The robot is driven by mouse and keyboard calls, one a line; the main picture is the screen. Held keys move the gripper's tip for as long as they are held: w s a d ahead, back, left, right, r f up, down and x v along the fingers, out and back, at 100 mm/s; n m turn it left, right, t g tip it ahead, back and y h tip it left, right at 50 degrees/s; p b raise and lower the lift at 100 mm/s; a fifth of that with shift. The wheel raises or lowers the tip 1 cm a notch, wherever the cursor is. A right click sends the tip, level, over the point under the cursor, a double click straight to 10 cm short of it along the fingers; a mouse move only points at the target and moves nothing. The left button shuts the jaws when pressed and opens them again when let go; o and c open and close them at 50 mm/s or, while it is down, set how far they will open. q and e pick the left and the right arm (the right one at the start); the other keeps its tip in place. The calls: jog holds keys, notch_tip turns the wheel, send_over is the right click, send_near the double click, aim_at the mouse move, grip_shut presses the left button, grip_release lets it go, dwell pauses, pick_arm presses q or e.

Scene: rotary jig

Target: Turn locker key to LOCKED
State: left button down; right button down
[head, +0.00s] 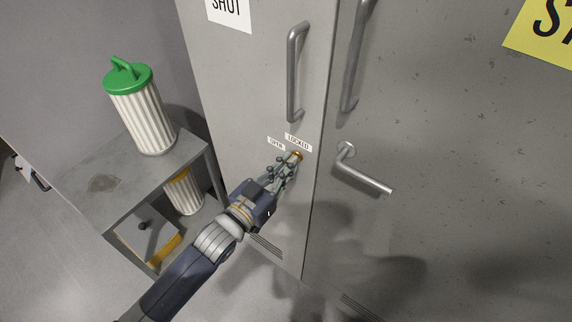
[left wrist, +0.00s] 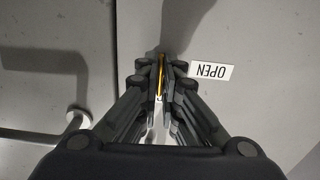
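The locker's lock (head: 298,154) is a small brass spot on the grey door, just below the white LOCKED label (head: 298,142). The OPEN label (head: 276,143) is to its left; it also shows upside down in the left wrist view (left wrist: 211,70). My left gripper (head: 291,162) is at the lock. In the left wrist view, its fingers (left wrist: 161,75) are closed in on both sides of a thin key (left wrist: 161,68), brass-coloured and seen edge-on. The fingers hide most of the key in the head view, so which label it points to is unclear. My right gripper is not in view.
A vertical bar handle (head: 293,75) is above the lock. A lever handle (head: 368,175) sticks out from the neighbouring door to the right. A grey shelf stand (head: 105,190) with a green-topped striped canister (head: 146,115) stands on the left.

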pick_arm(q)
jog(key=shift+m, duration=0.3)
jog(key=c, duration=1.8)
grip_release()
jog(key=v, duration=1.2)
